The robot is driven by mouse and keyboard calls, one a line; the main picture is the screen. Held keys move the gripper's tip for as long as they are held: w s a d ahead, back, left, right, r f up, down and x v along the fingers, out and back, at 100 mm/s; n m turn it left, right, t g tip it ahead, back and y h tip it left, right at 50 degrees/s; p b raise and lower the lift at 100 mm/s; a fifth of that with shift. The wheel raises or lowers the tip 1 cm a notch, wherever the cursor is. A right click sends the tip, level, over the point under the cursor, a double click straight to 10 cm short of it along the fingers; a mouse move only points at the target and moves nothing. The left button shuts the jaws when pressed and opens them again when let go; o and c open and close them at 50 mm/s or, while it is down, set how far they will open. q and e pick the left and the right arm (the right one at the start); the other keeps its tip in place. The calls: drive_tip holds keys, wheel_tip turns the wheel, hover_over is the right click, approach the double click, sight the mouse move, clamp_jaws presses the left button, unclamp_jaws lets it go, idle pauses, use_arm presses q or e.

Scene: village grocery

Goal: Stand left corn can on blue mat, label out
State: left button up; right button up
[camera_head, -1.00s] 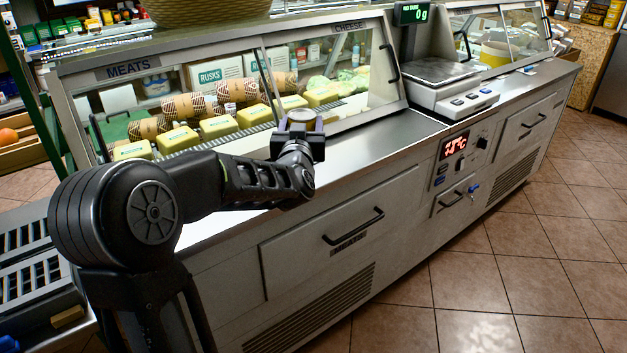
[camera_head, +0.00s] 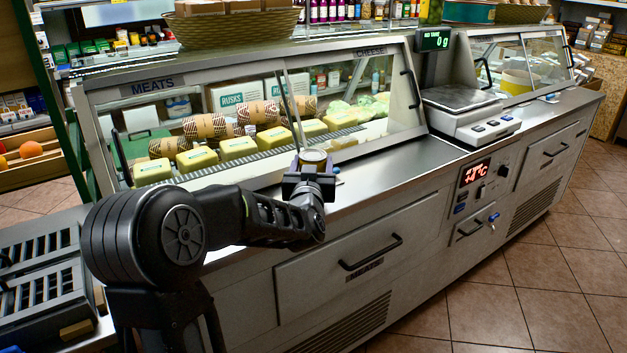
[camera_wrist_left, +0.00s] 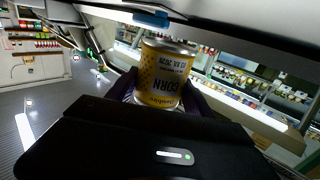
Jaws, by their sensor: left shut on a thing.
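My left gripper (camera_head: 311,172) is shut on a corn can (camera_head: 314,156) at the front of the meat and cheese display case. In the left wrist view the yellow corn can (camera_wrist_left: 163,72) sits between the dark fingers (camera_wrist_left: 160,92). Its label faces that camera, with "CORN" and a date upside down in the picture. I cannot make out the blue mat for certain. A small blue thing (camera_wrist_left: 150,18) shows beyond the can in the left wrist view. My right gripper is not in view.
The display case (camera_head: 250,65) holds yellow blocks (camera_head: 238,148) and wrapped rolls behind glass. A scale (camera_head: 461,99) stands on the steel counter (camera_head: 400,160) to the right. Between gripper and scale the counter is mostly clear. A wicker basket (camera_head: 235,28) stands on top.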

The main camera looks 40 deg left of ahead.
use_arm(q)
drive_tip(key=shift+r, duration=0.1)
drive_tip(key=shift+f+b, duration=0.3)
drive_tip(key=shift+f, duration=1.55)
drive_tip(key=shift+f, duration=0.2)
drive_tip(key=o, duration=1.6)
drive_tip(key=shift+o, duration=0.2)
drive_tip(key=shift+s+d+r, duration=0.1)
drive_tip(key=shift+r, duration=0.1)
drive_tip(key=v, duration=1.1)
drive_tip(key=shift+s+d, duration=0.2)
drive_tip(key=shift+s, duration=0.15)
